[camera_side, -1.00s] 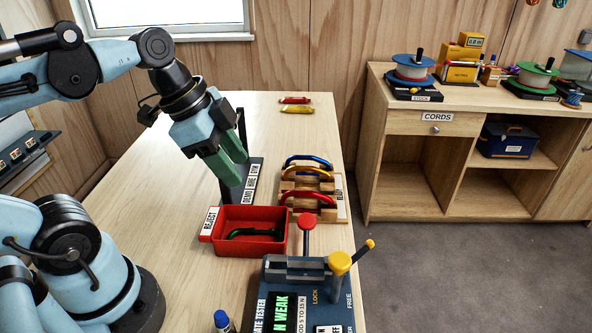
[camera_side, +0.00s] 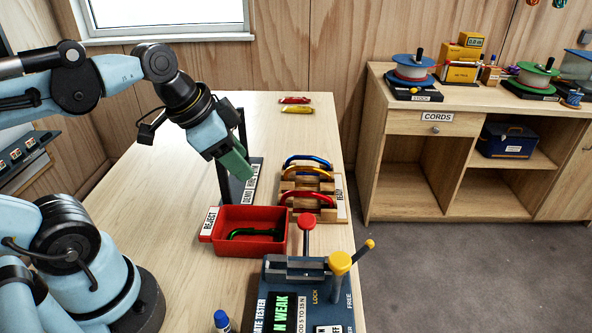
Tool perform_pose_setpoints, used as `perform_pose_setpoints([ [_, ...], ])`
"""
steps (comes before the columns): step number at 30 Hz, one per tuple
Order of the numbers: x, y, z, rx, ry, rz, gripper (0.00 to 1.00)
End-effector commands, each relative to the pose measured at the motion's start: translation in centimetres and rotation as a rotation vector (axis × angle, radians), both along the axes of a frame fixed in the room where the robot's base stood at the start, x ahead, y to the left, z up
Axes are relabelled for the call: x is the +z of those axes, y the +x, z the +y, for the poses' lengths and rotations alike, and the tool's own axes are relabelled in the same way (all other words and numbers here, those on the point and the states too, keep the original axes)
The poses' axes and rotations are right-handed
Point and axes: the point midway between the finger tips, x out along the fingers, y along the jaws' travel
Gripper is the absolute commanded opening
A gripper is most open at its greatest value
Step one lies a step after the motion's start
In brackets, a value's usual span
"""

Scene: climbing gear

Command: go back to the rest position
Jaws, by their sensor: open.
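My gripper (camera_side: 237,163) has green fingers and hangs in the air above the table (camera_side: 150,185), in front of the black stand marked DEMO HIRE GYM (camera_side: 254,180). The fingers point down and to the right. Nothing shows between them; seen from this side, the gap between them is hidden. It is apart from the red REJECT tray (camera_side: 283,243) below it. A dark green carabiner (camera_side: 255,233) lies in that tray.
A wooden rack (camera_side: 297,205) holds blue, yellow and red carabiners right of the stand. A blue tester (camera_side: 290,300) with red and yellow knobs stands at the front. Red and yellow items (camera_side: 297,109) lie at the back. The table's left middle is clear.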

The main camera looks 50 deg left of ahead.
Motion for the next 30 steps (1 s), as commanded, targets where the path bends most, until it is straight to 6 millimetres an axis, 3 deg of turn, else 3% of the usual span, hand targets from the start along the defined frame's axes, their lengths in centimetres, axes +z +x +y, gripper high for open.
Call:
perform_pose_setpoints([
  [3, -1.8, 1.2, 0.1, 0.169, -0.048, -0.049, 0.46],
  [9, -3.4, 2.1, 0.2, 0.35, -0.123, -0.113, 0.46],
  [30, -3.6, 2.2, 0.2, 0.387, -0.141, -0.124, 0.46],
])
